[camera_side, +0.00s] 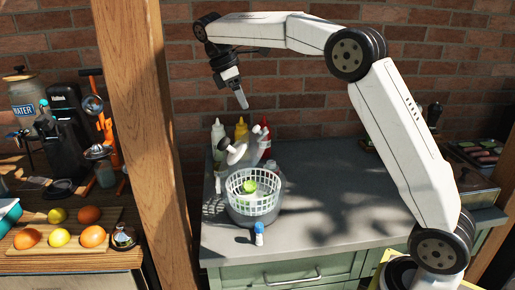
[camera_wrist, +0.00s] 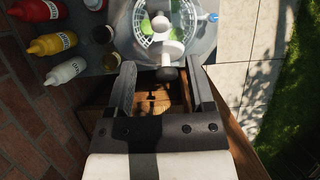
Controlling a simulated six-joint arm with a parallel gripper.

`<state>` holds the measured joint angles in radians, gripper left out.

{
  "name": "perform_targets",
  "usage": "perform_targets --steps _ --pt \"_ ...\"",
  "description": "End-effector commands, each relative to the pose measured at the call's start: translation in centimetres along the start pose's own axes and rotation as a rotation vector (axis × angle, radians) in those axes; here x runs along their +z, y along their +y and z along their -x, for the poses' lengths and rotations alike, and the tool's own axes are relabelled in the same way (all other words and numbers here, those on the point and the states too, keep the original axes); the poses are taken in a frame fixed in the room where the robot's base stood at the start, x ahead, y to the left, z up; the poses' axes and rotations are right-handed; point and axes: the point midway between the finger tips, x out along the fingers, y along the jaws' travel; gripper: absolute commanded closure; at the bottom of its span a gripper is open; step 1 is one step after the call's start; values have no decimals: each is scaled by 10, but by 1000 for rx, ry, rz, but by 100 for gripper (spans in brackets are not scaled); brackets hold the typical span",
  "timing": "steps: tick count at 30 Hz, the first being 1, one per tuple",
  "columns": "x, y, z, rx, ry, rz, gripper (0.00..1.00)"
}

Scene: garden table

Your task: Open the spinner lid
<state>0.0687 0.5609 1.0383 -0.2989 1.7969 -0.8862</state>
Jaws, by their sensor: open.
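The spinner (camera_side: 254,205) stands on the grey counter, with a grey bowl around a white slotted basket. Something green (camera_side: 249,187) shows inside the basket. White crank-like lid parts (camera_side: 237,153) stand above and behind the basket rim; a clear lid panel is hard to make out, so I cannot tell how far it is raised. In the wrist view the white lid part (camera_wrist: 166,48) with a dark knob lies over the basket, beyond my fingertips. My gripper (camera_side: 241,98) is high above and behind the spinner, apart from it. In the wrist view its fingers (camera_wrist: 160,85) are spread and empty.
White, yellow and red sauce bottles (camera_side: 241,131) stand close behind the spinner. A wooden post (camera_side: 152,130) rises at the left and a brick wall (camera_side: 300,80) is behind. The counter (camera_side: 335,190) right of the spinner is clear.

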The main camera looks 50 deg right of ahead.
Motion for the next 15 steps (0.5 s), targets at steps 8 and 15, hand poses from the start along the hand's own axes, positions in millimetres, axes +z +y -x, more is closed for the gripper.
perform_targets --steps 8,15 --pt "1 0 -9 0 -2 -2 32" --pt "1 -1 -29 -2 -3 -2 32"
